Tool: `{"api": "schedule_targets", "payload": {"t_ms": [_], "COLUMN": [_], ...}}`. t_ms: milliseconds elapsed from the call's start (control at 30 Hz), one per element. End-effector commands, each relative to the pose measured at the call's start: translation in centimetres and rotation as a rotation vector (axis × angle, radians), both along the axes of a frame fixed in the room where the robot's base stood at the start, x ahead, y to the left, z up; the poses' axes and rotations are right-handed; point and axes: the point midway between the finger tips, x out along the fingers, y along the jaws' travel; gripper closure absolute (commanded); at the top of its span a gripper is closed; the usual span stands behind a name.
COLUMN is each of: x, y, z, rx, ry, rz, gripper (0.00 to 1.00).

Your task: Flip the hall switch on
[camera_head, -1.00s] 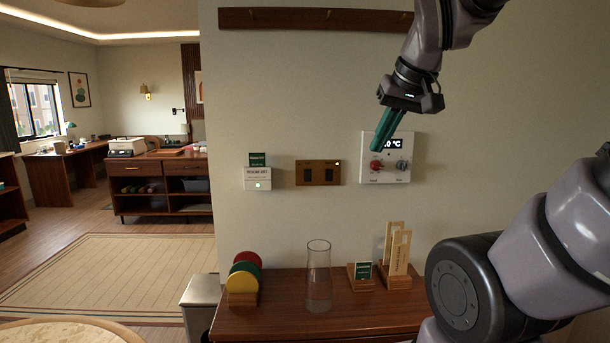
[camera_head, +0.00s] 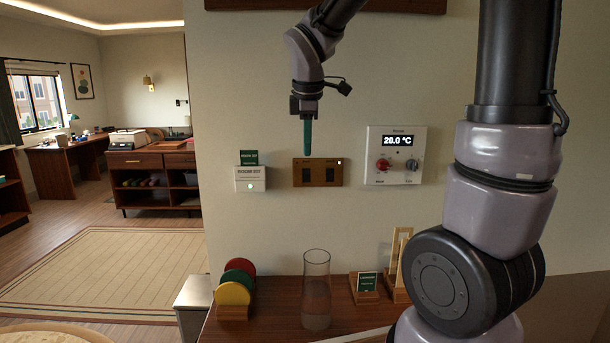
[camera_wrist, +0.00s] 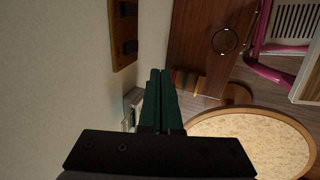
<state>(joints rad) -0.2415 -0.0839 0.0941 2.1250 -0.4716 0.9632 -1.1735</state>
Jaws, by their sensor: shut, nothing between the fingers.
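The brass-brown switch plate (camera_head: 319,173) is on the wall in the head view, with two dark rockers side by side and a small light at its upper right. In the wrist view the plate (camera_wrist: 122,29) is at the upper left, with its rockers standing out. My gripper (camera_head: 307,153) has green fingers pointing down at the plate's top edge in the head view. In the wrist view the fingers (camera_wrist: 161,73) are together and empty, beside the wall and apart from the plate. Which way each rocker is tipped is too small to tell.
A thermostat (camera_head: 395,140) reading 20.0 °C is right of the plate. Below, the wooden counter (camera_head: 265,323) bears a glass vase (camera_head: 316,290), coloured discs (camera_head: 235,282) and a small sign (camera_head: 366,283).

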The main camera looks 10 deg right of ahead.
Motion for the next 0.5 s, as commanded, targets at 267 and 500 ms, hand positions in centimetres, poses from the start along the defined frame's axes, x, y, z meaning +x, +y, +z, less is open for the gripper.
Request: {"api": "schedule_targets", "payload": {"t_ms": [267, 500], "x": [0.2, 1.5], "y": [-0.1, -0.4], "z": [-0.8, -5.0], "rx": [0.001, 0.001], "ry": [0.002, 0.006], "rz": [-0.004, -0.004], "gripper": [1.0, 1.0]}}
